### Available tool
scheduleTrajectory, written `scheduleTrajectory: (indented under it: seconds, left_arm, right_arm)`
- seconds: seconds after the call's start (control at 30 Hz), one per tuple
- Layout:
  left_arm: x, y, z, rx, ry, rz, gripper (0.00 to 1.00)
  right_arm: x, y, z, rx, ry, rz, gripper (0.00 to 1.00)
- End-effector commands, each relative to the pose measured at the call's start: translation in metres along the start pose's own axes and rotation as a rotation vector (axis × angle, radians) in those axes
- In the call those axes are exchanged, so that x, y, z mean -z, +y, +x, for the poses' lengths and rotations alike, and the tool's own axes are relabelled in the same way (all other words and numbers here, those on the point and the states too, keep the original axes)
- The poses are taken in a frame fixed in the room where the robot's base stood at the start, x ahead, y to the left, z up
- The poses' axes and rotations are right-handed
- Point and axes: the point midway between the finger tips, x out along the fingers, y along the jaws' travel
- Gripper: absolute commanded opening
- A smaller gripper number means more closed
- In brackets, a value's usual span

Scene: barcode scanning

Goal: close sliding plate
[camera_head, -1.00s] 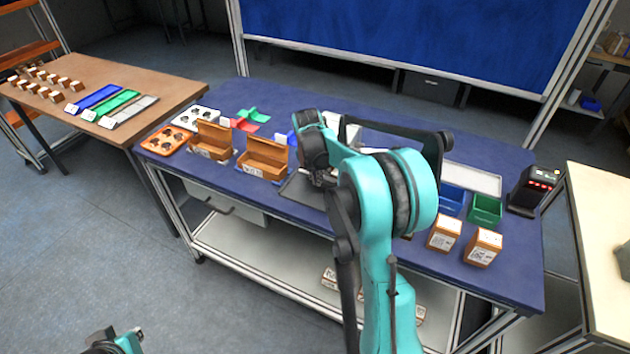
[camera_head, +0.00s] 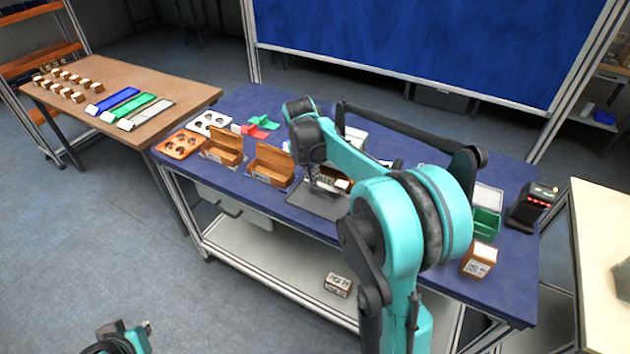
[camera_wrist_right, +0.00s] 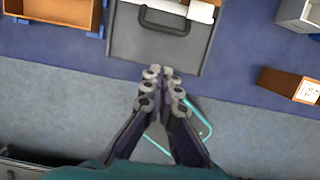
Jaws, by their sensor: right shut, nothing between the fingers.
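A flat grey sliding plate (camera_head: 318,203) lies at the front edge of the blue table, partly behind my right arm. In the right wrist view the plate (camera_wrist_right: 150,54) has a dark handle (camera_wrist_right: 165,22) and a white part at its far end. My right gripper (camera_wrist_right: 158,72) is shut and empty. Its fingertips overlap the plate's near edge in that view; I cannot tell whether they touch it. In the head view the right fingertips are hard to make out behind the arm. My left gripper (camera_head: 135,335) shows only partly at the bottom left; its jaws are unclear.
Open brown boxes (camera_head: 270,163) stand left of the plate. A green bin (camera_head: 486,222), a brown carton (camera_head: 479,260) and a black scanner (camera_head: 532,205) stand to the right. Another carton (camera_head: 338,285) lies on the lower shelf. The floor before the table is clear.

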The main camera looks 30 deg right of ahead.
Motion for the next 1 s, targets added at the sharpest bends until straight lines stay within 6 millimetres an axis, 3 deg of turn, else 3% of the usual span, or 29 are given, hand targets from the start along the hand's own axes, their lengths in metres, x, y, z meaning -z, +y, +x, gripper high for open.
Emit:
scheduleTrajectory:
  seconds: [0.2, 0.33, 0.57, 0.9, 1.0]
  left_arm:
    - [0.028, 0.000, -0.039, 0.000, 0.000, 0.000, 0.00]
    - [0.036, 0.000, -0.050, 0.000, 0.000, 0.000, 0.00]
    - [0.029, 0.000, -0.041, 0.000, 0.000, 0.000, 0.00]
    - [0.018, 0.000, -0.025, 0.000, 0.000, 0.000, 0.00]
    - [0.017, 0.000, -0.023, 0.000, 0.000, 0.000, 0.00]
  right_arm:
    - [0.015, 0.002, 0.002, 0.000, -0.014, -0.001, 0.00]
    - [0.024, 0.001, 0.011, 0.001, -0.021, 0.002, 0.00]
    - [0.027, 0.000, 0.043, 0.002, -0.022, 0.004, 0.00]
    - [0.025, 0.000, 0.116, 0.001, -0.022, 0.004, 0.00]
    - [0.012, 0.000, 0.120, 0.001, -0.022, 0.005, 0.00]
